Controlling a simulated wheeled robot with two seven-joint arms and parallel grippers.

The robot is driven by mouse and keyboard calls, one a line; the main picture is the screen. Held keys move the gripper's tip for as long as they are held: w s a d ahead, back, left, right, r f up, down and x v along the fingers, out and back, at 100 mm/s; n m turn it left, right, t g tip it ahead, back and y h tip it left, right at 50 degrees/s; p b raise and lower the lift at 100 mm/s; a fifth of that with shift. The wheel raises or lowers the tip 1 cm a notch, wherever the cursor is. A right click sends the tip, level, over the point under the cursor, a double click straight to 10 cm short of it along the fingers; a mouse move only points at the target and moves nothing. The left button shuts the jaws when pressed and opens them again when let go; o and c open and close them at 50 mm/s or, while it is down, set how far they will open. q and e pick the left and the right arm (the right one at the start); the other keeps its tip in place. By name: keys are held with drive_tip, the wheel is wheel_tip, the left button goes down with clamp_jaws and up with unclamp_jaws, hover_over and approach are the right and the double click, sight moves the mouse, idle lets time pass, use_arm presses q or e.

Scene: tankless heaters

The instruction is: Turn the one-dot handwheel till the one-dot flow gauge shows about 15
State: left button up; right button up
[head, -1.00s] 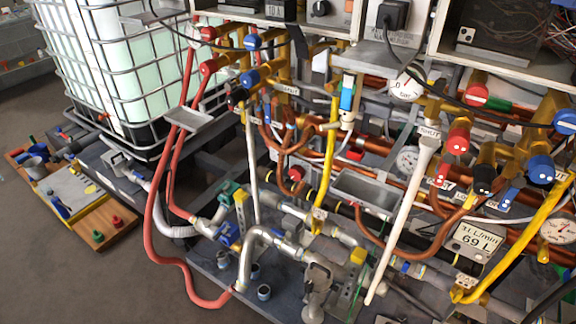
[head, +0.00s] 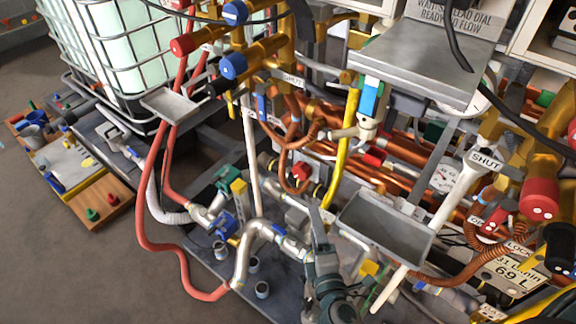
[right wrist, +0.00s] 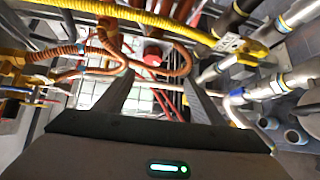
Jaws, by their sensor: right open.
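I cannot make out a handwheel with a single dot. A red handwheel (head: 540,198) at the right shows pale dots, apparently two. A smaller red handwheel (head: 301,171) sits among copper pipes in the middle; it seems to show in the right wrist view (right wrist: 152,55), ahead of the fingers. A round white gauge (head: 443,177) is partly hidden behind pipes, its dots and reading unreadable. My right gripper (right wrist: 157,100) is open and empty, its two grey fingers apart. A grey jointed shape low in the middle of the head view may be its arm. My left gripper is out of view.
A display plate (head: 512,274) reads about 31 L/min and 69 L, partly covered. A metal tray (head: 385,228) and a white SHUT lever (head: 440,215) stand mid-right.

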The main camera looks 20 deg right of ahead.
drive_tip(key=shift+w+a+r, duration=0.1)
drive_tip(key=shift+w+r, duration=0.05)
drive_tip(key=shift+r, duration=0.55)
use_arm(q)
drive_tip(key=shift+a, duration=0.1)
use_arm(e)
drive_tip(key=p, duration=0.2)
approach(303, 176)
drive_tip(key=w, duration=0.5)
drive_tip(key=w+d+f, duration=0.1)
drive_tip(key=w, duration=0.2)
drive_tip(key=shift+w+f, duration=0.1)
drive_tip(key=shift+w, duration=0.15)
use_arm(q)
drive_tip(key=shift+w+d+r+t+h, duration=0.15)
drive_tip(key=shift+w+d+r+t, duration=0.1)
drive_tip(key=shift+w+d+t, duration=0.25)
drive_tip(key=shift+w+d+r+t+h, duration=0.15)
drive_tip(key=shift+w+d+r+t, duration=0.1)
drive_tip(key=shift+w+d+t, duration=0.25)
use_arm(e)
drive_tip(key=shift+w+d, duration=0.1)
drive_tip(key=shift+w, duration=0.5)
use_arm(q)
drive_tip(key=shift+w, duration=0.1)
